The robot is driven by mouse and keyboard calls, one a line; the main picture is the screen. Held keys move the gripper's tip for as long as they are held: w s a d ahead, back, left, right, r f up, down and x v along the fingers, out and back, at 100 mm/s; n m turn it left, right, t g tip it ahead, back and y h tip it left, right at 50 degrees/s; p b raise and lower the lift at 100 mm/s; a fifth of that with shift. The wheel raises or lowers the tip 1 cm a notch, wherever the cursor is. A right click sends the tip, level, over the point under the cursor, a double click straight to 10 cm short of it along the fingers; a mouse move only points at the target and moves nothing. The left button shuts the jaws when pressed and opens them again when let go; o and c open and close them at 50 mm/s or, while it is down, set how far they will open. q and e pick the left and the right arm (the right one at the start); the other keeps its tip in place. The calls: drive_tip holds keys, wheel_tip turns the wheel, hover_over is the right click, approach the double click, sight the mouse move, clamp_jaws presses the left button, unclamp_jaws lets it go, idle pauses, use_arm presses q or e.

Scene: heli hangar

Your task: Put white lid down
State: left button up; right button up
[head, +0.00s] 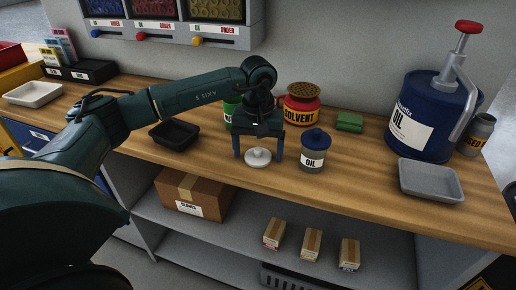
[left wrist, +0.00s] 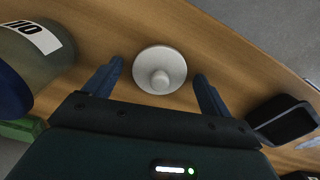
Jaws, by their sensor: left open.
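The white lid (head: 258,158) is a small round disc with a knob on top. It rests knob up on the wooden counter (head: 310,180), near its front edge. In the left wrist view the white lid (left wrist: 159,72) lies just ahead of and between the spread fingers. My left gripper (head: 259,158) is open and points down over the lid, with one finger on each side; the fingers look clear of it. The left gripper (left wrist: 158,80) also shows open and empty in the wrist view. My right gripper is not in view.
A grey oil jar (head: 313,153) with a blue lid stands close on the right. A green can (head: 232,114) and red solvent jar (head: 301,104) stand behind. A black tray (head: 174,134) is left; a grey tray (head: 431,181) and blue oil drum (head: 430,115) are right.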

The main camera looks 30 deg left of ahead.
sight(258, 149)
use_arm(q)
wheel_tip(258, 149, up, 12)
drive_tip(key=shift+r, duration=0.15)
idle(0.3)
idle(0.4)
